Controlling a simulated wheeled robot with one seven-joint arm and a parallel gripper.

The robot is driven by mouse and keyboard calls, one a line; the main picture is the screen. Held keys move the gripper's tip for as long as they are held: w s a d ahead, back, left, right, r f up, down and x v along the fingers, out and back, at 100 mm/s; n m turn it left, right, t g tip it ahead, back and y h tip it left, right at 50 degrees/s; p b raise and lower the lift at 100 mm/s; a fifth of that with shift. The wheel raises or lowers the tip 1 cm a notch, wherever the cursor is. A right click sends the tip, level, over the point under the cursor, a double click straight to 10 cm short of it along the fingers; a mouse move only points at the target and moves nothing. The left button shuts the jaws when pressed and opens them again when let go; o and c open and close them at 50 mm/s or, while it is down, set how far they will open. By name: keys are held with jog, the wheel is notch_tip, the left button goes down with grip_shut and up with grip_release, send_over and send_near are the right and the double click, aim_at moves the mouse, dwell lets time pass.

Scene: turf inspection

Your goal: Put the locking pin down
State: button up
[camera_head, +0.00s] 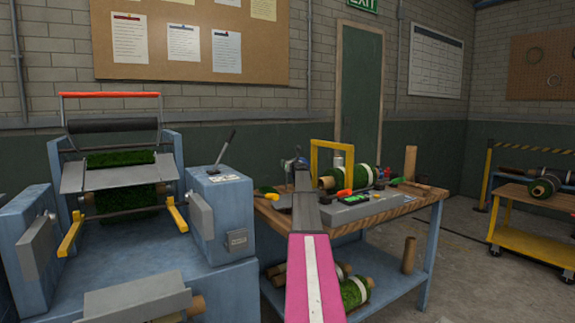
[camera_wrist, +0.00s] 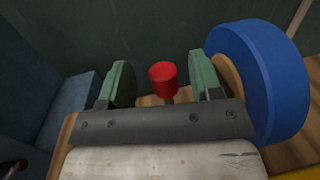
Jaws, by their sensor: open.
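In the wrist view a short red cylinder (camera_wrist: 163,80) stands between and just beyond the two green fingers of my gripper (camera_wrist: 158,85). It may be the locking pin or its head; its lower part is hard to make out. The fingers are spread wide, with a gap on each side of the red cylinder, and hold nothing. In the head view my gripper (camera_head: 297,164) is small, over the far left part of the wooden workbench (camera_head: 385,212), and my arm hides much of that spot. I cannot pick out the red cylinder there.
A large blue ring (camera_wrist: 262,78) stands close to the right finger. On the bench are a grey plate (camera_head: 352,208), a yellow frame (camera_head: 331,146) and a turf roll (camera_head: 362,175). A blue machine (camera_head: 222,218) adjoins the bench's left side. A yellow cart (camera_head: 535,236) stands at far right.

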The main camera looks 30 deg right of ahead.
jog(key=s+a, duration=0.1)
jog(key=s, duration=0.8)
jog(key=shift+s+f, duration=0.25)
jog(key=shift+s, duration=0.05)
jog(key=shift+o, duration=0.4)
jog(key=shift+s, duration=0.35)
jog(key=w+d+f, duration=0.1)
jog(key=w+f, duration=0.3)
jog(key=w, duration=1.1)
jog(key=shift+d+g, duration=0.2)
jog(key=shift+g, duration=0.1)
jog(key=c, duration=1.1)
grip_shut()
jog(key=shift+r, duration=0.15)
